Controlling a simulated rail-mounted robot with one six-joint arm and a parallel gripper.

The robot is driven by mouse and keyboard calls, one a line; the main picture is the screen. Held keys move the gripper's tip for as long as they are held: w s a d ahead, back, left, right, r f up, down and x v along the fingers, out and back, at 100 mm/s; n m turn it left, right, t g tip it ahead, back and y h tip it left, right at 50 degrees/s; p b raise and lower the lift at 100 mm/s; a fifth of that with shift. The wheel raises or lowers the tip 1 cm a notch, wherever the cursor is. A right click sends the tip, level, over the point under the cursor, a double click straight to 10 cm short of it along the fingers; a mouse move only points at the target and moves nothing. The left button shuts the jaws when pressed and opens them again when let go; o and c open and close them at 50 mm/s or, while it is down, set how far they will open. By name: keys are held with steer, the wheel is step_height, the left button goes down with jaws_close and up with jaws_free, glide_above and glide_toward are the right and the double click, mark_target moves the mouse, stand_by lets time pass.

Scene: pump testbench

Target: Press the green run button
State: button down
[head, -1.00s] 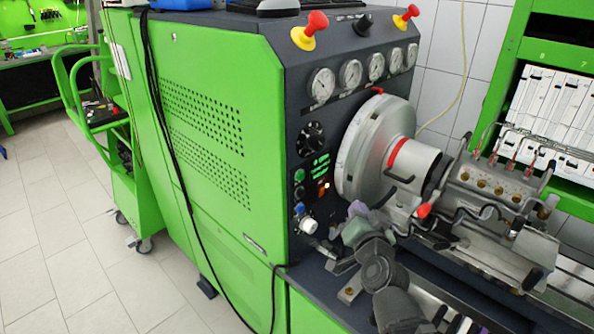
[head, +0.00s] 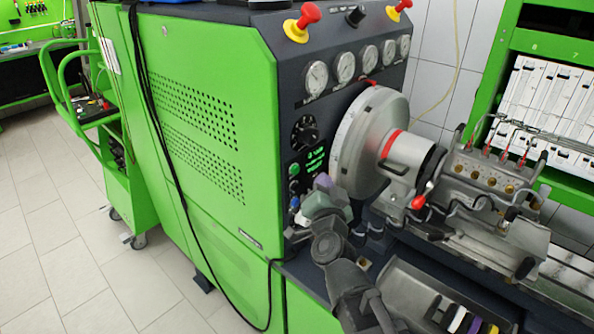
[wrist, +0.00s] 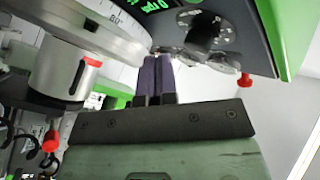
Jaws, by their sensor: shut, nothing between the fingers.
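The green run button (head: 294,170) is a small round green button on the dark control panel (head: 290,130), left of the green-lit display (head: 316,160) in the head view. My gripper (head: 322,182) is shut and empty, with purple-grey fingers. In the head view it is just right of the button and slightly lower in the picture, in front of the panel; whether it touches the panel cannot be told. In the wrist view the shut fingers (wrist: 157,65) point toward the panel, seen upside down. I cannot make out the run button there.
Below the green button are a darker button (head: 294,187) and a blue one (head: 294,203). A black dial (head: 305,132) is above. The large grey flywheel (head: 365,140) is close to my gripper on the right. Red knobs (head: 309,14) and gauges (head: 317,76) are higher up.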

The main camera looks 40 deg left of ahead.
mark_target(295, 170)
steer(key=shift+w+a, duration=0.1)
steer(key=shift+a, duration=1.85)
steer(key=shift+a, duration=0.15)
stand_by(0.3)
steer(key=shift+a, duration=0.3)
